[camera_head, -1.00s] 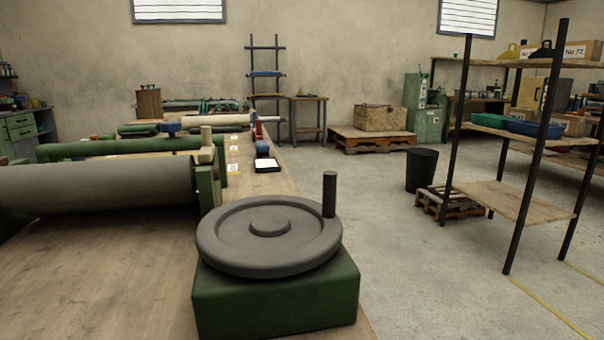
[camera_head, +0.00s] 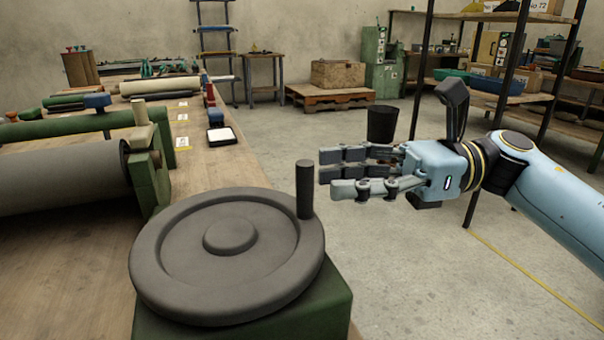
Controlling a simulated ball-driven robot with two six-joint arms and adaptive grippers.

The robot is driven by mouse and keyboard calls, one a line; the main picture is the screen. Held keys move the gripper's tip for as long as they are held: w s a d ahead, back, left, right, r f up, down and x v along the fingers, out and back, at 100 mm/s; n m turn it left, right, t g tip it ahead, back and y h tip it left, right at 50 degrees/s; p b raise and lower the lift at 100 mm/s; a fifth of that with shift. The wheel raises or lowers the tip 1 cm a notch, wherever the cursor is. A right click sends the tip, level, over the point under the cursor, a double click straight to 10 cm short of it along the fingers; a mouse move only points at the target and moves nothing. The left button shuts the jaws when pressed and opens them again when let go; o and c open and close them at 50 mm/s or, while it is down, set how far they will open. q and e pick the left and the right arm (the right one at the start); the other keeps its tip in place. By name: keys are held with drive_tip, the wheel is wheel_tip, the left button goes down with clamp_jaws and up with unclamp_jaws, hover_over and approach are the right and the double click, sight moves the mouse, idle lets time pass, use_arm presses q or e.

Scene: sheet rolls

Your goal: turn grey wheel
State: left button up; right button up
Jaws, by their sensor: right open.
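The grey wheel (camera_head: 180,250) lies flat on top of a green block (camera_head: 250,322) at the near end of the wooden table. Its dark upright handle (camera_head: 304,190) stands at the rim's far right side. My right gripper (camera_head: 324,172) comes in from the right with its fingers pointing left. It is open and empty. Its fingertips are close to the handle, just right of it in the picture; I cannot tell whether they touch. My left gripper is out of view.
A large grey roll (camera_head: 65,178) in green supports lies on the table (camera_head: 60,270) left of the wheel. A white-topped box (camera_head: 221,135) sits beyond it. A dark bin (camera_head: 382,124) and a shelf rack (camera_head: 540,98) stand on the floor behind my right arm.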

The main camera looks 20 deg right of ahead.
sight(301, 215)
drive_tip(key=a, duration=0.4)
drive_tip(key=shift+w+a, duration=0.35)
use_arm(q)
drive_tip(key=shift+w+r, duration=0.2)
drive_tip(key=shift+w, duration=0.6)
use_arm(e)
clamp_jaws()
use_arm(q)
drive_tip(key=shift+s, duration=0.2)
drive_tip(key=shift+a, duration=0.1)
use_arm(e)
drive_tip(key=shift+a, duration=0.2)
